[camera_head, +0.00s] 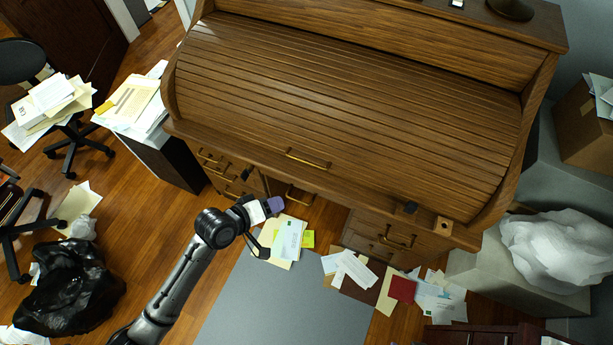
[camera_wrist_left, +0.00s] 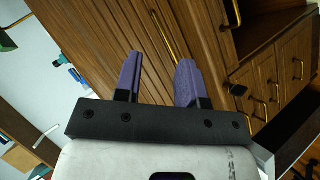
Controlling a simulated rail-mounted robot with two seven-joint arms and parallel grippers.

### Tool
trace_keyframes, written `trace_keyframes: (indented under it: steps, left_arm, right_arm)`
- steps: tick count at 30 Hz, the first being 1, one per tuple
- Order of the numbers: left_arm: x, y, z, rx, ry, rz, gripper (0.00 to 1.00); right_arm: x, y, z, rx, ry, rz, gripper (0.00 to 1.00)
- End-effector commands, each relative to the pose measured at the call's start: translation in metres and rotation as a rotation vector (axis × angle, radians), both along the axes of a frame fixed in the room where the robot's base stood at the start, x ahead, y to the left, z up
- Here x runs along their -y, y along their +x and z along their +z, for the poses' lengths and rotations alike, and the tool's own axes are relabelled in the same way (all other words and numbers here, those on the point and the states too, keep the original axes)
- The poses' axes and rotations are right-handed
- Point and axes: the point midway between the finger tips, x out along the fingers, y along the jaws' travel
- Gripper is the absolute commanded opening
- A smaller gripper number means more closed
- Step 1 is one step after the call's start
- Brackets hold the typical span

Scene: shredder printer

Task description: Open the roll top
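The wooden roll top (camera_head: 350,100) of the desk is down, its slats covering the desk front. Its brass handle (camera_head: 308,158) is near the lower edge of the slats. My left gripper (camera_head: 274,206) is below and left of that handle, apart from it. In the left wrist view, my left gripper (camera_wrist_left: 158,76) has two purple fingers spread apart with nothing between them. A long brass handle (camera_wrist_left: 163,38) shows just beyond the fingertips against the wood. My right gripper is not in view.
Drawers with brass handles (camera_head: 398,240) are below the desktop. Papers (camera_head: 350,268) lie on the floor beside a grey mat (camera_head: 270,305). A black bag (camera_head: 68,290) and an office chair (camera_head: 70,135) are at left. A white plastic bag (camera_head: 553,250) is at right.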

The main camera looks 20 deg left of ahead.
Motion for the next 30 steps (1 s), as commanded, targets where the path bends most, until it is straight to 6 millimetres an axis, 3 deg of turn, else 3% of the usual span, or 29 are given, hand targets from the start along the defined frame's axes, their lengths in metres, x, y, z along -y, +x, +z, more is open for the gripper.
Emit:
trace_keyframes:
  steps: [1,3,12,21,30]
  left_arm:
    - [-0.004,0.014,-0.031,0.012,-0.059,0.031,0.37]
    - [-0.009,0.030,-0.045,0.026,-0.151,0.075,0.37]
    - [-0.034,0.082,-0.080,0.066,-0.466,0.217,0.37]
    - [-0.044,0.103,-0.088,0.077,-0.593,0.269,0.37]
    - [-0.026,0.143,-0.096,0.079,-0.602,0.272,0.37]
  right_arm:
    - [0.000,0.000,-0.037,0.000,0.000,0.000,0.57]
    - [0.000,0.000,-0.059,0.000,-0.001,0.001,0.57]
    - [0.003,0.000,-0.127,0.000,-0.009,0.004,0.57]
    - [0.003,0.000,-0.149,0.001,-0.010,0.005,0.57]
    - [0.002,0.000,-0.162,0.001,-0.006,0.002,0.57]
